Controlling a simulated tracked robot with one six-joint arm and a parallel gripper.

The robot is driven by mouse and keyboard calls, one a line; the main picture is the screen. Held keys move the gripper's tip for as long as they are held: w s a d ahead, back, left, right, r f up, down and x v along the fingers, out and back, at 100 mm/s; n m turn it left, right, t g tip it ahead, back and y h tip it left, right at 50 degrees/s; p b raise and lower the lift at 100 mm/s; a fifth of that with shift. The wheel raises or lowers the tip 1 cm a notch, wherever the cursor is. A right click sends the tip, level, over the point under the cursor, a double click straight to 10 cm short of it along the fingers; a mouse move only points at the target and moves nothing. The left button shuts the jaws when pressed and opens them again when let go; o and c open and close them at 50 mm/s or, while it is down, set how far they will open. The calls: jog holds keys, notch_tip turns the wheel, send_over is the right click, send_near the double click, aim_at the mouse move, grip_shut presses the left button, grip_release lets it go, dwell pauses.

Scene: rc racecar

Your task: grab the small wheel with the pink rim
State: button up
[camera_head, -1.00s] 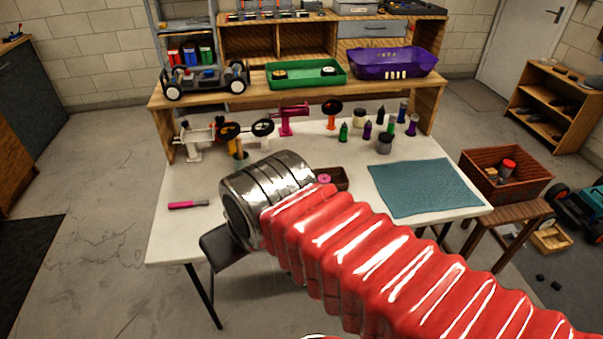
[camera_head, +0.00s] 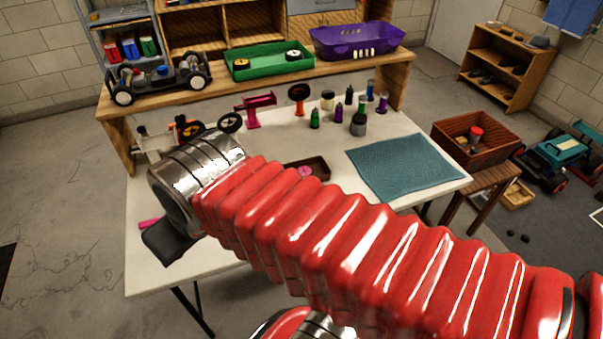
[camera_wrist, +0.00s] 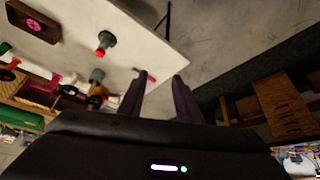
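A pink wheel rim (camera_head: 305,172) shows inside a small dark brown tray (camera_head: 322,176) on the white table, just behind my red arm. In the wrist view the pink rim (camera_wrist: 36,25) lies in the tray (camera_wrist: 52,34) at the upper left; its tyre is hard to make out. My gripper (camera_wrist: 158,88) has its two dark fingers apart with nothing between them. In the head view only a dark part of my gripper (camera_head: 170,240) shows, at the table's left front side, well left of the tray.
A grey bottle-like thing with a red tip (camera_wrist: 104,45) stands on the table in the wrist view. A pink-handled tool (camera_head: 150,222) lies near the left edge. Small bottles (camera_head: 358,122) and wheel stands (camera_head: 298,98) stand farther back. A teal mat (camera_head: 405,165) lies at the right.

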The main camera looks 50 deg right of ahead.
aim_at(303, 169)
jog(key=shift+o, duration=0.4)
